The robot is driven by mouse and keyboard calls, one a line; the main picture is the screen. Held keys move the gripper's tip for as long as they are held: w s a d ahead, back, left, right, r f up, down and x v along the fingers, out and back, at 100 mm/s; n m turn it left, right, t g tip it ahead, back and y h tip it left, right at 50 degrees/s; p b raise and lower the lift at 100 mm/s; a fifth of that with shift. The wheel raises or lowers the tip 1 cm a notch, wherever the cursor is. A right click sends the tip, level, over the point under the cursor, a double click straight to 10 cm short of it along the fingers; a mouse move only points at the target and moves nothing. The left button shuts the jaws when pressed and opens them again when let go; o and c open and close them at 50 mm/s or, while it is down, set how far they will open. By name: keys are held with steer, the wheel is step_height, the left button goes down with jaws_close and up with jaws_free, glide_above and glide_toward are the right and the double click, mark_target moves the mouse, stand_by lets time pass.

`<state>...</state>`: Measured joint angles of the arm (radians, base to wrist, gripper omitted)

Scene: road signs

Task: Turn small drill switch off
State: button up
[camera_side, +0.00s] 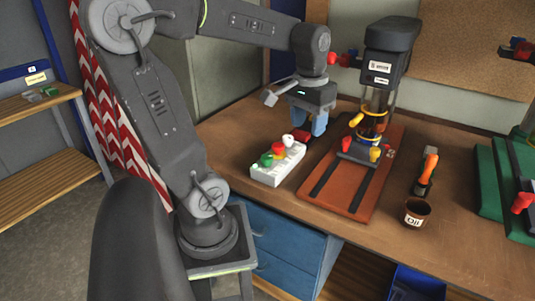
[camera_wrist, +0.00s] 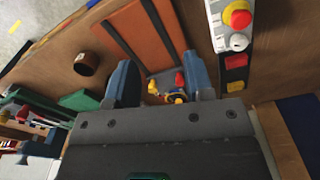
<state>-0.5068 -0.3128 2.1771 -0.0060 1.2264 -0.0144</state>
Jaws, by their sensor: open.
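The small drill (camera_side: 388,65) stands on an orange-brown base with black rails; the base (camera_wrist: 140,30) also shows in the wrist view. A white control box (camera_side: 280,165) with green, red and white controls lies left of the base. In the wrist view the box (camera_wrist: 215,25) shows a red button on yellow and a white knob. Beside it is a small dark box with red and yellow parts (camera_wrist: 236,72), perhaps the drill switch; I cannot tell its setting. My gripper (camera_side: 311,125) is open and empty, left of the drill. Its blue fingers (camera_wrist: 160,68) touch no switch that I can see.
A dark mug (camera_side: 417,211) and an orange-handled tool (camera_side: 428,170) stand right of the drill base. A green machine base (camera_side: 505,180) is at the far right. The wooden bench (camera_side: 375,245) is clear along its front.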

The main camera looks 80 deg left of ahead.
mark_target(267, 156)
steer(key=shift+o, duration=1)
steer(key=a+f+n+g+h, duration=0.1)
steer(key=a+n+g, duration=0.1)
steer(key=a, duration=0.6)
steer(key=shift+s+a+n+h, duration=0.35)
steer(key=shift+s+n+h, duration=0.1)
steer(key=shift+n, duration=0.25)
steer(key=s+a+f+n+h, duration=0.1)
steer(key=s+a+n+h, duration=0.15)
steer(key=a, duration=0.45)
steer(key=shift+g, duration=0.4)
steer(key=x, duration=1.4)
steer(key=shift+s+a+f, duration=0.1)
steer(key=shift+s+a, duration=0.05)
steer(key=shift+s, duration=0.15)
steer(key=shift+c, duration=0.2)
steer(key=c, duration=0.9)
